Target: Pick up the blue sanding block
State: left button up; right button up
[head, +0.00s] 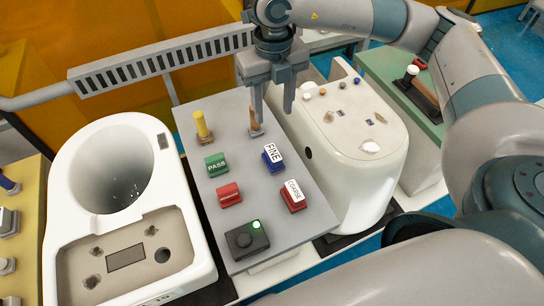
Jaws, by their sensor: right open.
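The blue sanding block (267,161) has a white label reading "FINE". It sits on the grey board (253,185) in the middle of the head view, right of centre on that board. My right gripper (273,115) points down over the far part of the board, beyond the blue block. Its two fingers are apart with no object clearly held between them. A brown-handled tool (253,117) stands close by its left finger; I cannot tell whether they touch. My left gripper is not in view.

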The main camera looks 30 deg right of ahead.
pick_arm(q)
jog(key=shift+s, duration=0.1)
pick_arm(e)
jog(key=shift+f, duration=0.1)
jog(key=b, duration=0.4)
send_over(273, 153)
notch_tip(273, 153, down, 8)
jog(key=shift+f, duration=0.1)
notch_tip(273, 153, down, 3)
jog(key=shift+f+b, duration=0.2)
jog(key=shift+b, duration=0.15)
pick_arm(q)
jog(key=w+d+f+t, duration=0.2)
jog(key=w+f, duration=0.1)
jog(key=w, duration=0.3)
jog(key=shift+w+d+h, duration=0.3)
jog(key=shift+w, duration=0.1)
pick_arm(e)
jog(key=shift+f, duration=0.25)
